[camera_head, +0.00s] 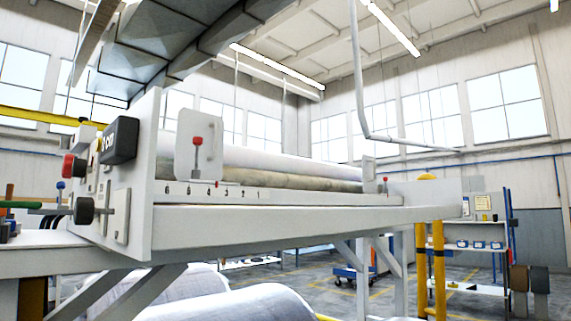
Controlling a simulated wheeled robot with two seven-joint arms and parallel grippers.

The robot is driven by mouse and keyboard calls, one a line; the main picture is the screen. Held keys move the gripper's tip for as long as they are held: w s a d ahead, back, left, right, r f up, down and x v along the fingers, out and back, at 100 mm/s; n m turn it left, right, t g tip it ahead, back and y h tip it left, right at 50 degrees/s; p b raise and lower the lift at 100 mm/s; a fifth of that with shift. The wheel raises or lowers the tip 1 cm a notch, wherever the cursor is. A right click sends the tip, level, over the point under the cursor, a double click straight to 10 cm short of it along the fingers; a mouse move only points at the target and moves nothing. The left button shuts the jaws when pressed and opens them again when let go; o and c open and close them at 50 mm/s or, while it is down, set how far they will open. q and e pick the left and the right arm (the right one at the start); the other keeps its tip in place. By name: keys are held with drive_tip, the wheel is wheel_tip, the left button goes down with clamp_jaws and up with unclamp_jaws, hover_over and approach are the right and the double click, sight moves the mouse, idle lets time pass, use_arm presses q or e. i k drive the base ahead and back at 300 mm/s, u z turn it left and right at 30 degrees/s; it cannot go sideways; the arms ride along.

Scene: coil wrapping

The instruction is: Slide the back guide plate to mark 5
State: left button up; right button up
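The wrapping machine has a white scale rail (300,192) along its front, with small dark marks that are hard to read. A pale upright guide plate (209,160) with a red knob (197,141) stands toward the rail's left end. A small red pointer (217,183) is at the rail by this plate's lower right, among the middle marks. A second, smaller upright guide plate (369,174) stands farther right, with a small red knob (386,185) beside it. I cannot tell for certain which one is the back plate. Neither of my grippers is in view.
Long pale rollers (280,162) lie behind the rail between the plates. The left end panel (140,180) carries a black box, red and black knobs. Wrapped rolls (240,304) lie below. A yellow post (438,270) stands right, with shelves (480,245) beyond.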

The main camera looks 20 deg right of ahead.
sight(191, 123)
drive_tip(key=z, duration=0.3)
drive_tip(key=k, duration=0.15)
drive_tip(key=u, duration=0.2)
drive_tip(key=i, duration=0.9)
drive_tip(key=u, duration=1)
